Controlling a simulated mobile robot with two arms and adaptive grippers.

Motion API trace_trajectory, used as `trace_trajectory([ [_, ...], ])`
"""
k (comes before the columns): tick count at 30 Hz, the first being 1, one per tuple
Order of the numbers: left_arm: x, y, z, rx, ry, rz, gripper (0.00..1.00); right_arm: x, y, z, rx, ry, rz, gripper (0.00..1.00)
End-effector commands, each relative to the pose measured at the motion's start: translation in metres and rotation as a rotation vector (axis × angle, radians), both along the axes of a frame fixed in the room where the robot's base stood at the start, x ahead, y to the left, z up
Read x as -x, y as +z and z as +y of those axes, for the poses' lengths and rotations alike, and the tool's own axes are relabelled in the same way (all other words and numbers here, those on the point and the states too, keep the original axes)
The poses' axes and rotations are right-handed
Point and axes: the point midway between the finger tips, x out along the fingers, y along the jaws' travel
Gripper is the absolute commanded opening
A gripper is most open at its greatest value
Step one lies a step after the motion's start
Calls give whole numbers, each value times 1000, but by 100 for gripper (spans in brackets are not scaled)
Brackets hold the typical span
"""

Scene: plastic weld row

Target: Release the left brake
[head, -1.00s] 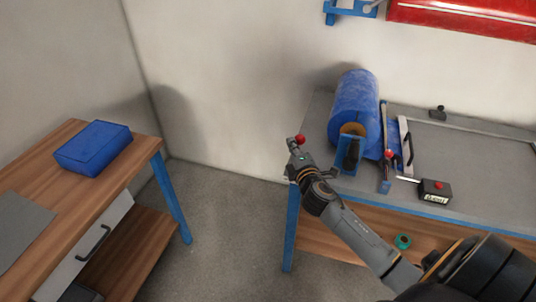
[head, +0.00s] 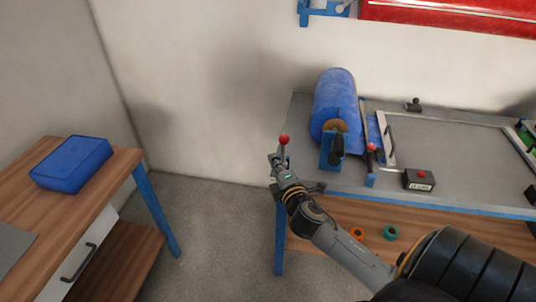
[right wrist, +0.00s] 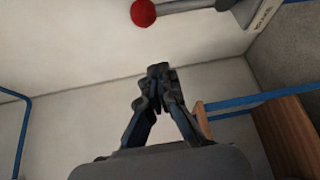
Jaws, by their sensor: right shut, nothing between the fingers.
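A red ball knob (head: 284,140) on a short stem shows at the left end of the workbench in the head view. In the right wrist view the red ball (right wrist: 143,13) sits on a grey rod beside a labelled plate (right wrist: 262,12), whose text is hard to read. My right gripper (head: 273,158) is shut and empty, just below and left of the knob in the head view. Its fingertips (right wrist: 157,70) meet below the ball in the right wrist view, apart from it. The lever's base is not clear in the head view. My left gripper is not in view.
A blue roll (head: 335,100) lies on the grey workbench (head: 455,155). Another red knob (head: 371,147) and a black box with a red button (head: 419,180) stand nearby. A wooden table (head: 110,165) with a blue box (head: 71,164) is at left. Open floor lies between.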

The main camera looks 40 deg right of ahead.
Motion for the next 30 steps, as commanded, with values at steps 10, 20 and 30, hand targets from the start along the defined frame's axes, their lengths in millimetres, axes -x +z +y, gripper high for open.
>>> trace_trajectory([
  [10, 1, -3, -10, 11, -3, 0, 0, 24, 3, 9, -1, 0, -1, 0],
  [20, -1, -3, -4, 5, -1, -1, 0, 23, 3, 9, -1, 0, -1, 0],
  [30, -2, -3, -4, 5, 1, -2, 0, 24, -39, 7, -73, -8, 60, 0],
])
